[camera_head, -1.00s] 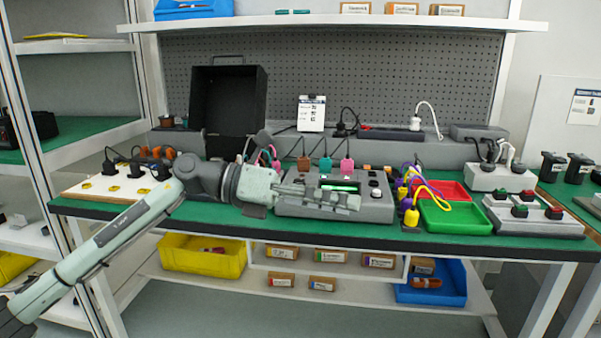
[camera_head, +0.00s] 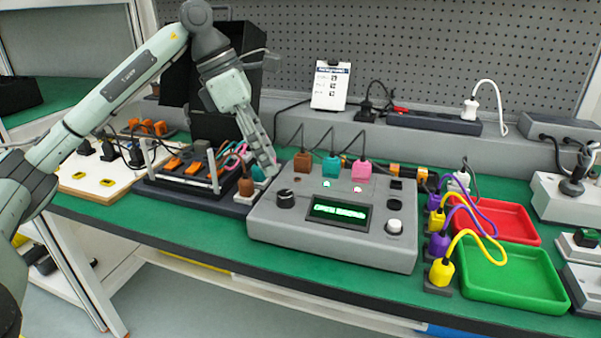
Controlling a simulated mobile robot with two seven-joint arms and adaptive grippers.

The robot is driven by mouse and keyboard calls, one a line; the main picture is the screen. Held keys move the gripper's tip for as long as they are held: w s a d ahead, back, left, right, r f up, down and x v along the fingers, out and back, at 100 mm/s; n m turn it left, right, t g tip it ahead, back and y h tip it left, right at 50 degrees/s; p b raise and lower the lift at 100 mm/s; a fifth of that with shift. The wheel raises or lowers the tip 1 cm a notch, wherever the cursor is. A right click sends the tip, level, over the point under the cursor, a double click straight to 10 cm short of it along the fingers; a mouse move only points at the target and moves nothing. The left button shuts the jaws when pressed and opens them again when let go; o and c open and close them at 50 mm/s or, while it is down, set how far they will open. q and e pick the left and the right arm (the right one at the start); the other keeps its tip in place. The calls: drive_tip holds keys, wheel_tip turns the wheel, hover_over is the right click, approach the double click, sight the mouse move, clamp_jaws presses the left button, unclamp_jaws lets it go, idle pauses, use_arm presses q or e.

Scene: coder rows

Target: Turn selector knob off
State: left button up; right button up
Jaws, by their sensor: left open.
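The black selector knob (camera_head: 286,198) sits at the left of the top of a grey control box (camera_head: 330,255). Beside it is a green-lit display (camera_head: 338,211) whose text is too small to read surely. My left gripper (camera_head: 267,168) points down above the box's back left corner, a little behind and left of the knob. It is open, holds nothing, and is apart from the knob. The knob is in full view, but its pointer is too small to read. My right gripper is not in view.
Brown, teal and pink plugs (camera_head: 332,167) stand along the box's back edge. A white-capped button (camera_head: 394,226) is at its right. A rack with cables (camera_head: 185,180) stands to the left. Yellow and purple plugs (camera_head: 441,270) and a green tray (camera_head: 510,275) are to the right.

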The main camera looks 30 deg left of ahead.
sight(285, 193)
use_arm(q)
drive_tip(key=shift+d+f, duration=0.1)
drive_tip(key=shift+f, duration=0.3)
drive_tip(key=x, duration=0.5)
drive_tip(key=shift+s+d+f, duration=0.1)
drive_tip(key=shift+d+f, duration=0.15)
drive_tip(key=shift+f, duration=0.15)
drive_tip(key=shift+d+f, duration=0.1)
drive_tip(key=shift+f, duration=0.25)
drive_tip(key=c, duration=0.8)
clamp_jaws()
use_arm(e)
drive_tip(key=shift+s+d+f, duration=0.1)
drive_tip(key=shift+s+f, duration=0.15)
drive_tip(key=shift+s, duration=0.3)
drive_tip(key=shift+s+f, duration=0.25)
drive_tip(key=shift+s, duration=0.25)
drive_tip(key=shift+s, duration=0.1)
